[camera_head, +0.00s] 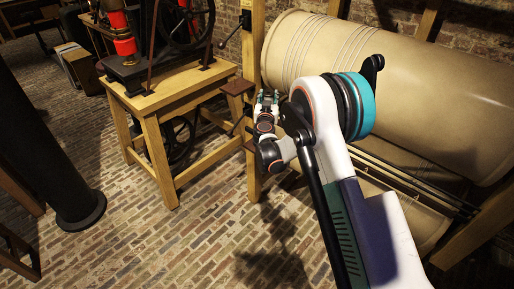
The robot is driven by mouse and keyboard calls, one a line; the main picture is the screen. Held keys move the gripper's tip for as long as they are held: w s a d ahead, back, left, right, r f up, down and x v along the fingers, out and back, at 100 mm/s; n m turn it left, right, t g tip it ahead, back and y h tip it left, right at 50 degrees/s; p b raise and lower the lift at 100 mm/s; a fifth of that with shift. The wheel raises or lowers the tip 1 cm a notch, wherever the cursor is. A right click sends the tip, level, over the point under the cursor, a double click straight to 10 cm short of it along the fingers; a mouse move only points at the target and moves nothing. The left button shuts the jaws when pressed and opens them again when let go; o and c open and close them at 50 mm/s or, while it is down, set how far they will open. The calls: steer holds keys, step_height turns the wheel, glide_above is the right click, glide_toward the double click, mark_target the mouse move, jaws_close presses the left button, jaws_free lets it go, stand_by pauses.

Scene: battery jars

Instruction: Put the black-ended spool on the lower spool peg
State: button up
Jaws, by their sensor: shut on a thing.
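The gripper is in front of or beside a wooden post (256,50), close to a brown block (238,87) on the post's left. I cannot make out the lower spool peg for certain.
A wooden stand (168,100) with a black wheeled machine (187,20) is left of the post. Large cream cylinders (400,80) lie behind my arm at right. A dark column (45,130) stands at far left. The brick floor (150,240) is clear in front.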

steer(key=a+f+b, duration=0.1)
steer(key=f, duration=0.5)
steer(key=a+f+b, duration=0.2)
steer(key=f, duration=0.4)
steer(key=w+a+f+b, duration=0.1)
steer(key=f+b, duration=0.1)
steer(key=f, duration=0.4)
steer(key=shift+w+a, duration=0.1)
steer(key=shift+a, duration=0.3)
steer(key=shift+f+b, duration=1.1)
steer(key=shift+f, duration=1.2)
steer(key=o, duration=0.9)
